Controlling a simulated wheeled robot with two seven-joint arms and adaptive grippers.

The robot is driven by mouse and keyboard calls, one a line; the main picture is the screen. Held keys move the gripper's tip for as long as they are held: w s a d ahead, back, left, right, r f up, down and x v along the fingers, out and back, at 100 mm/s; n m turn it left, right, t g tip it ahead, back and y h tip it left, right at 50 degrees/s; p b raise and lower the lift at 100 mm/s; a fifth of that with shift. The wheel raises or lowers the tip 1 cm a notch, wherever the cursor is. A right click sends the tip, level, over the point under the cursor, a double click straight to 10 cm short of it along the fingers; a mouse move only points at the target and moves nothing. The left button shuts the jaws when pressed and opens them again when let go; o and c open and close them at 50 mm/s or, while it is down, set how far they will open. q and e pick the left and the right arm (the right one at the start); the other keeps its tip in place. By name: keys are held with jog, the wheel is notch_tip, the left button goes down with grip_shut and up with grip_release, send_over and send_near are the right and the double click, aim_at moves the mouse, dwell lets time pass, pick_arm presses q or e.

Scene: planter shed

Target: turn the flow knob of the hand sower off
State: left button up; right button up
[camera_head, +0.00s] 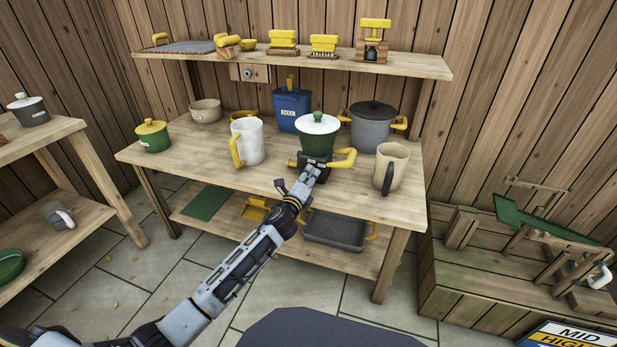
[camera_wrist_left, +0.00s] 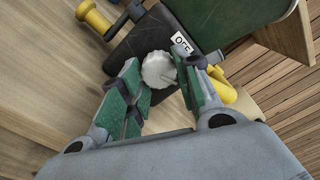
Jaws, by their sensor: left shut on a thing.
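The hand sower (camera_head: 317,143) stands on the workbench top, with a green hopper, a white lid with a green knob, a dark base and a yellow crank at its right. In the left wrist view its dark body (camera_wrist_left: 133,45) carries a pale, ridged flow knob (camera_wrist_left: 158,70) and a white label (camera_wrist_left: 181,43) reading OFF beside it. My left gripper (camera_head: 310,172) is at the sower's front. Its green-padded fingers (camera_wrist_left: 163,80) are on either side of the knob, shut on it. In the head view the gripper hides the knob. My right gripper is not in view.
A white jug (camera_head: 247,141) stands left of the sower, a beige mug (camera_head: 391,167) right, a grey lidded pot (camera_head: 372,127) and a blue bin (camera_head: 291,110) behind. The bench's (camera_head: 345,206) front edge lies below my arm. A shelf (camera_head: 300,59) runs above the back.

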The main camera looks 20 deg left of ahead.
pick_arm(q)
jog(key=n+p, duration=0.1)
jog(key=n, duration=0.2)
jog(key=n+p, duration=0.3)
jog(key=n, duration=0.4)
jog(key=shift+r+p, duration=0.2)
jog(key=shift+p, duration=0.15)
jog(key=shift+n+p, duration=0.45)
jog(key=shift+n, duration=0.35)
jog(key=shift+n+p, duration=1.05)
jog(key=shift+n, duration=0.35)
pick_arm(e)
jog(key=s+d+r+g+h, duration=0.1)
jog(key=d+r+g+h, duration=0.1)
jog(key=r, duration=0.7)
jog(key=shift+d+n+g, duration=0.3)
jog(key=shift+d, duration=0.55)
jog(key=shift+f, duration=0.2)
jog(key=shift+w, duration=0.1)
pick_arm(q)
jog(key=o, duration=1)
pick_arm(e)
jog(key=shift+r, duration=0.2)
